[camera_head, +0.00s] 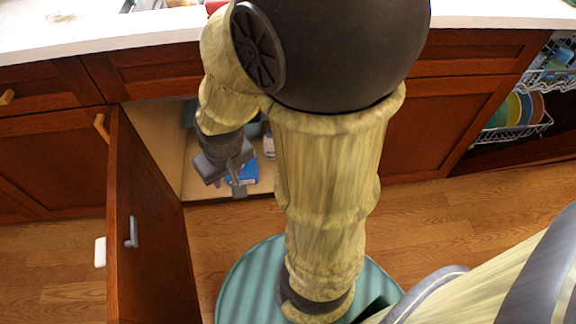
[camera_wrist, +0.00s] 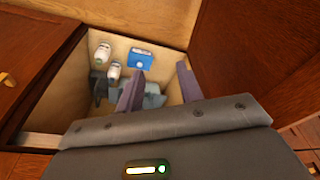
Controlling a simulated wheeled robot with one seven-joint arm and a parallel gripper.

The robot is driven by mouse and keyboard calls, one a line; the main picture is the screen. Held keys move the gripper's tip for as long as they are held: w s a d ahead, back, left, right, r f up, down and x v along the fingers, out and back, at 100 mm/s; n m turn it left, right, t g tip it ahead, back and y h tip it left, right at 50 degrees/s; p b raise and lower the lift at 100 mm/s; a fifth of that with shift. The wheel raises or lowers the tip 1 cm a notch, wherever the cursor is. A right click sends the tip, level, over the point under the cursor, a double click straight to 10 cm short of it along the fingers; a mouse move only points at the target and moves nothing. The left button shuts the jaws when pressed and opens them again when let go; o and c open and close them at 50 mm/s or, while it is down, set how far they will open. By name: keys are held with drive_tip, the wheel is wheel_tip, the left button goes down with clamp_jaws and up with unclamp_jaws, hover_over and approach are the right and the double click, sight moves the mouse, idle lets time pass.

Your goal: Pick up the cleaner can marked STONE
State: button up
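Two white containers with dark marks stand inside the open cabinet, one farther back (camera_wrist: 102,52) and one nearer (camera_wrist: 114,71) in the wrist view. Their lettering is too small to read, so I cannot tell which, if either, is marked STONE. In the head view one white container (camera_head: 269,147) shows beside my arm; the rest is hidden behind the arm. My gripper (camera_wrist: 160,84) is open and empty, its two fingers apart, pointing into the cabinet. It also shows in the head view (camera_head: 228,186), at the cabinet opening.
A blue box (camera_wrist: 140,58) stands near the containers. A grey-blue crumpled thing (camera_wrist: 152,98) and a dark object (camera_wrist: 97,88) lie nearer. The open cabinet door (camera_head: 150,230) stands left of my arm. A counter (camera_head: 100,35) runs above; a dish rack (camera_head: 515,130) is at right.

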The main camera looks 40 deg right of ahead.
drive_tip(key=o, duration=0.4)
drive_tip(key=shift+w, duration=0.1)
drive_tip(key=shift+c, duration=0.2)
drive_tip(key=o, duration=0.3)
drive_tip(key=shift+w+f, duration=0.2)
drive_tip(key=shift+w, duration=0.05)
drive_tip(key=o, duration=0.3)
drive_tip(key=w+d+f+m+t+h+b, duration=0.1)
drive_tip(key=w+d+f+m, duration=0.3)
drive_tip(key=w+f, duration=0.6)
drive_tip(key=w+t+b, duration=0.1)
drive_tip(key=w, duration=0.1)
drive_tip(key=shift+w+d+f+m+t, duration=0.3)
drive_tip(key=w+d+f+m+t+h+b, duration=0.1)
drive_tip(key=w+d+f+m+h, duration=0.1)
drive_tip(key=w+d+f, duration=0.3)
drive_tip(key=w+d+f+m+t+h+b, duration=0.1)
drive_tip(key=d+f+h, duration=0.15)
drive_tip(key=f, duration=0.45)
drive_tip(key=s+d+f+m+t+h+b, duration=0.1)
drive_tip(key=s+d+f+m+t+h, duration=0.2)
drive_tip(key=d+f, duration=0.85)
drive_tip(key=s+f+n+t+h+b, duration=0.2)
drive_tip(key=s+f+n+t, duration=0.1)
drive_tip(key=s+f, duration=0.6)
drive_tip(key=shift+d+f+t, duration=0.15)
drive_tip(key=shift+f+t, duration=0.1)
drive_tip(key=shift+t, duration=0.45)
